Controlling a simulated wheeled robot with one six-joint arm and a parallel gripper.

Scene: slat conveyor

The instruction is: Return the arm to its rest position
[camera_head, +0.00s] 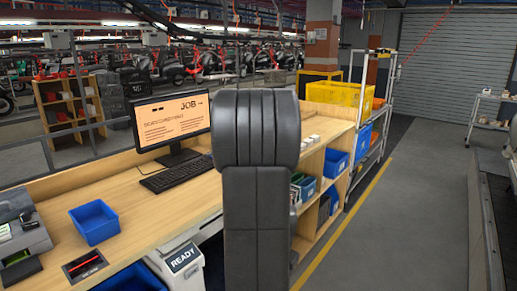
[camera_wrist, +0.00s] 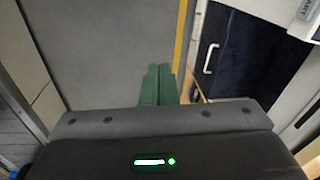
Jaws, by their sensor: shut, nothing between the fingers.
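My gripper (camera_wrist: 158,72) shows in the wrist view as two green fingers side by side, shut with nothing between them. The fingers are over bare grey floor (camera_wrist: 105,45), close to a yellow floor line (camera_wrist: 180,35). In the head view my arm (camera_head: 256,200) stands upright as a dark padded link in the middle of the picture. It hides part of the bench and shelf behind it. My gripper does not show in the head view.
A wooden bench (camera_head: 140,215) holds a monitor (camera_head: 171,120), a keyboard (camera_head: 177,173) and a blue bin (camera_head: 95,221). A shelf (camera_head: 337,192) with blue bins and a yellow crate (camera_head: 338,94) stands behind my arm. The grey aisle (camera_head: 400,215) on the right is clear.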

